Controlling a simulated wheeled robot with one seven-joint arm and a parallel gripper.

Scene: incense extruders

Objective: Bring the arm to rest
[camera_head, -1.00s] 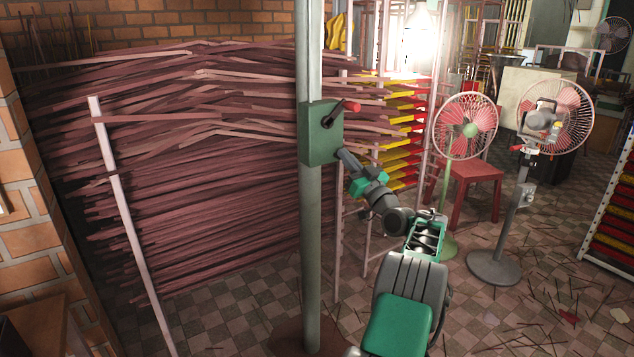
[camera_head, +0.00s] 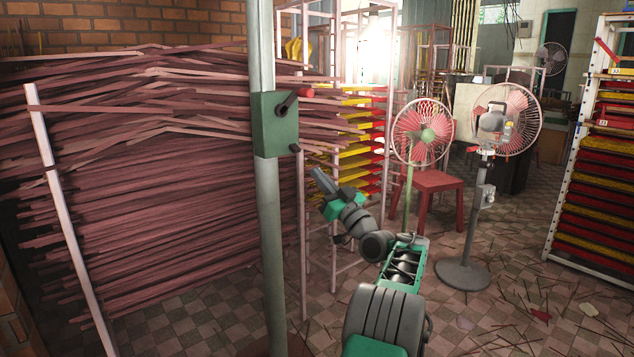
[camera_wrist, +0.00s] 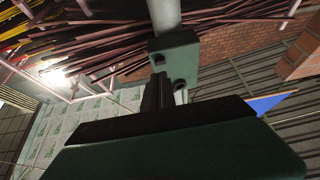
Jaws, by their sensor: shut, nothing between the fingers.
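My gripper (camera_head: 318,176) is in the middle of the head view, at the end of my raised arm. Its dark fingers look closed together with nothing held. It points up and left toward a green box (camera_head: 272,128) on a grey upright pole (camera_head: 272,230), with a visible gap in the picture between fingertips and box. The box has a dark lever with a red handle (camera_head: 305,93) and a small dark knob (camera_head: 295,148) at its lower right. In the wrist view the closed fingers (camera_wrist: 158,92) show in front of the green box (camera_wrist: 177,52).
Stacked reddish-brown sticks (camera_head: 160,190) fill the left. A red stool (camera_head: 438,182) and two standing fans, one pink (camera_head: 412,132) and one grey-based (camera_head: 463,272), are at right. A tray rack (camera_head: 590,170) is far right. Scattered sticks lie on the tiled floor.

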